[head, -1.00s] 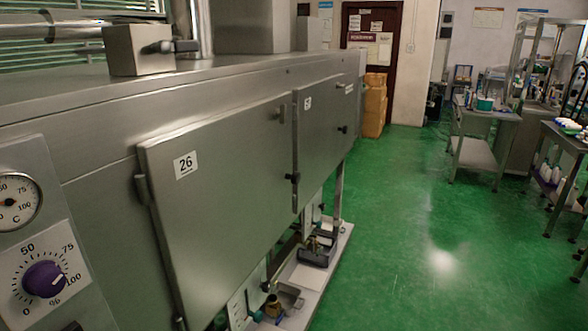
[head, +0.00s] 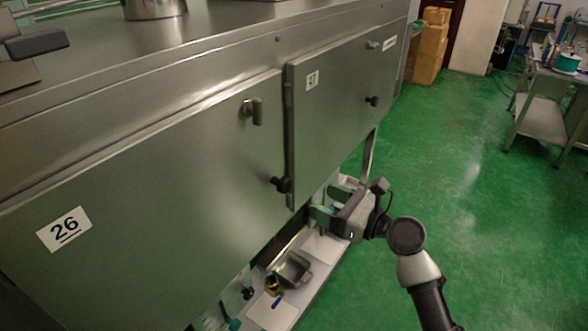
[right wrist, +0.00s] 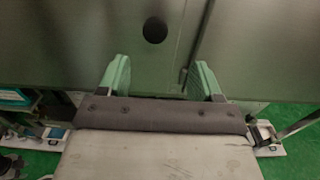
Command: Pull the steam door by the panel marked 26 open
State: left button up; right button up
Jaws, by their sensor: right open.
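The steel door with the label 26 (head: 64,229) fills the left of the head view and looks shut, flush with the machine. A handle (head: 251,110) sits at its upper right, and a dark round knob (head: 281,184) is lower on its right edge. My right gripper (head: 322,202) is open and empty, to the right of the knob and a little lower, apart from it. In the right wrist view, its green fingers (right wrist: 160,78) point at the door front, with a dark round knob (right wrist: 155,30) beyond them. My left gripper is not in view.
A second door labelled 27 (head: 312,80) adjoins on the right, with its own knob (head: 372,101). A low shelf under the machine holds a metal container (head: 293,269). Green floor (head: 470,230) is open to the right, with a steel table (head: 545,100) farther back.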

aim_at(288, 186)
jog(key=a, duration=0.1)
jog(key=w+a, duration=0.1)
jog(key=a, duration=0.2)
jog(key=shift+w+r+p, duration=0.25)
jog(key=shift+r+p, duration=0.05)
jog(key=shift+p, duration=0.05)
jog(key=x, duration=0.5)
jog(key=shift+w+f, duration=0.25)
jog(key=shift+w, duration=0.1)
jog(key=shift+w+a, duration=0.25)
jog(key=shift+a, duration=0.25)
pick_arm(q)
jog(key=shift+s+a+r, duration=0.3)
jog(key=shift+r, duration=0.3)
pick_arm(e)
jog(key=shift+c, duration=0.9)
jog(key=c, duration=1)
pick_arm(q)
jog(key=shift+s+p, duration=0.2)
jog(key=shift+p, duration=0.15)
pick_arm(e)
jog(key=shift+d, duration=0.1)
grip_shut()
